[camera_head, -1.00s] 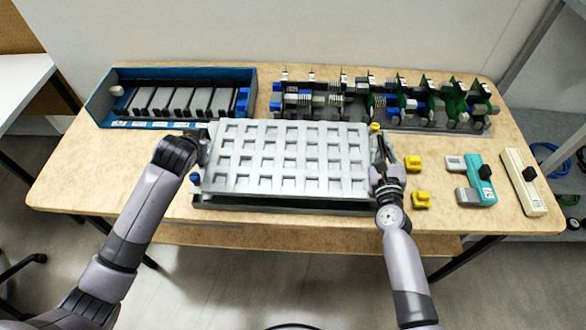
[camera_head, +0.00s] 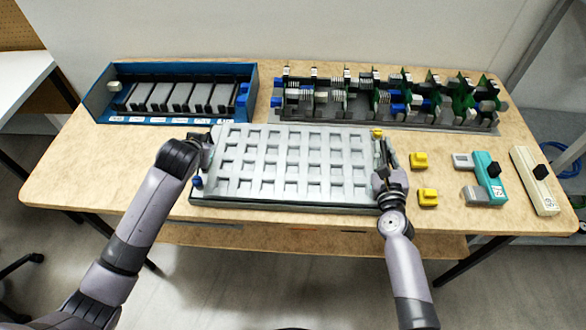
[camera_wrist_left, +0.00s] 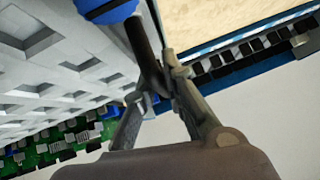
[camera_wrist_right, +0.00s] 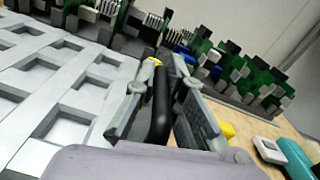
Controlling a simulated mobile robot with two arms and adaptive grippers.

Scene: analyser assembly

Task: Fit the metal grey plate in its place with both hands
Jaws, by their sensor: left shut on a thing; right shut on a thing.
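The metal grey plate (camera_head: 292,160), with rows of square recesses, lies about level over a dark base (camera_head: 285,206) at the table's front middle. Only the base's front edge shows; I cannot tell if the plate is fully seated. My left gripper (camera_head: 207,152) is shut on the plate's black left handle, which shows in the left wrist view (camera_wrist_left: 148,58). My right gripper (camera_head: 383,163) is shut on the black right handle, seen in the right wrist view (camera_wrist_right: 161,105). The plate also fills the left part of the right wrist view (camera_wrist_right: 60,90).
A blue tray (camera_head: 103,96) with grey blocks stands back left. A rack of green circuit boards (camera_head: 440,100) stands close behind the plate. Yellow blocks (camera_head: 419,160), a teal part (camera_head: 488,178) and a cream part (camera_head: 534,180) lie to the right. The table's left front is free.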

